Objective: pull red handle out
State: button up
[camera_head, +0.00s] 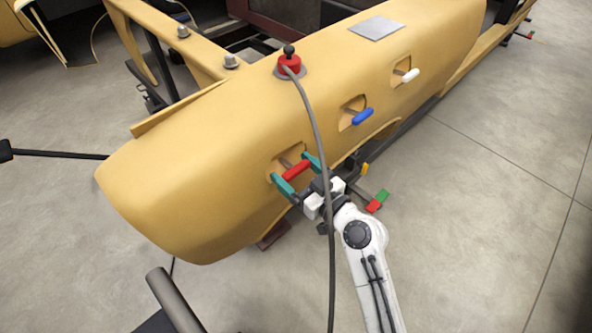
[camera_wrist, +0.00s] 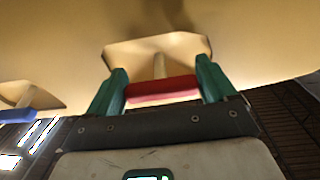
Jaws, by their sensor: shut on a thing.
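The red handle (camera_head: 297,170) sits in front of a recess in the yellow shell (camera_head: 215,125), on a thin stem. My gripper (camera_head: 298,172) has its two green fingers at either end of the red handle and is shut on it. In the wrist view the red handle (camera_wrist: 161,89) lies level between the green fingers of my gripper (camera_wrist: 160,88), with its pale stem running back into the recess.
A blue handle (camera_head: 362,117) and a white handle (camera_head: 410,75) stick out of recesses further right along the shell. A grey cable (camera_head: 318,125) runs from a red base (camera_head: 289,65) down across my arm. Open floor (camera_head: 480,230) lies at right.

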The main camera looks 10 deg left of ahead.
jog(key=c, duration=0.5)
jog(key=shift+r+b+v, duration=0.2)
jog(key=shift+b+v, duration=0.55)
jog(key=shift+v, duration=0.4)
jog(key=o, duration=1.3)
jog(key=shift+d, duration=0.1)
jog(key=shift+o, duration=0.2)
jog(key=shift+s, duration=0.1)
jog(key=b+v, duration=0.2)
jog(key=v, duration=0.8)
jog(key=shift+s+d+b, duration=0.2)
jog(key=shift+d+b, duration=0.1)
jog(key=shift+b, duration=0.05)
